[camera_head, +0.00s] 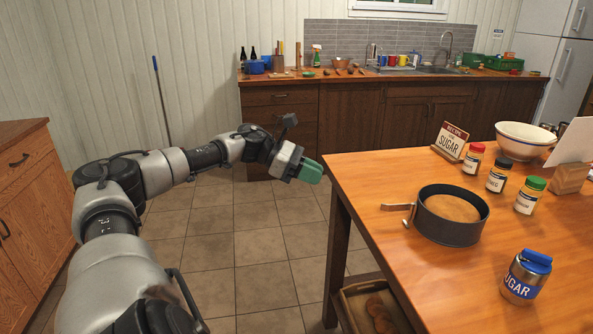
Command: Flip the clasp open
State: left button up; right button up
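A round dark springform pan (447,232) with a tan filling (452,207) stands on the wooden table near its left edge. Its metal clasp (407,214) is on the pan's left side, with a lever sticking out to the left. From here I cannot tell exactly how far the lever stands off the wall. My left gripper (312,171) with green fingertips is left of the table, above the floor, apart from the pan and clasp. Its fingers overlap in this view, so their opening is unclear. My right gripper is not in view.
A crate (352,312) sits below the table. The tabletop just left of the pan is clear.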

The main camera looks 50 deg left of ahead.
pick_arm(q)
jog(key=shift+b+v, duration=0.8)
jog(key=shift+v, duration=2.1)
jog(key=shift+r, duration=0.1)
